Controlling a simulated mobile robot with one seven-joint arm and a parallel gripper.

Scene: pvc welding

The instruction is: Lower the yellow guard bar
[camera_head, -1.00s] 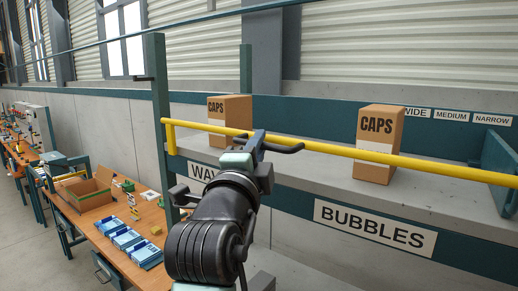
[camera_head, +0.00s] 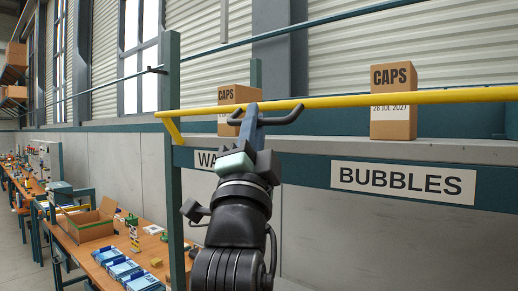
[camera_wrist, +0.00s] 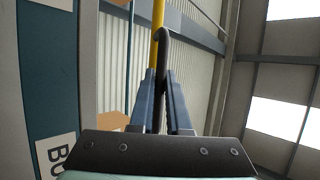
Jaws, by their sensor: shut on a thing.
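The yellow guard bar (camera_head: 370,101) runs nearly level across the front of the shelf, its left end bent down beside a green post. It also shows in the wrist view (camera_wrist: 157,18), running away from me. A black handle (camera_head: 283,118) sits on the bar. My gripper (camera_head: 251,110) reaches up from below and is shut on this handle. In the wrist view, the blue fingers of my gripper (camera_wrist: 160,76) stand on either side of the black handle (camera_wrist: 162,55). The fingers hide part of the bar and handle.
Two CAPS boxes (camera_head: 393,75) (camera_head: 238,93) stand on the shelf (camera_head: 330,146) behind the bar. A BUBBLES label (camera_head: 403,182) is on the shelf front. A green post (camera_head: 173,200) rises left of my arm. A workbench with an open carton (camera_head: 88,222) stands at left.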

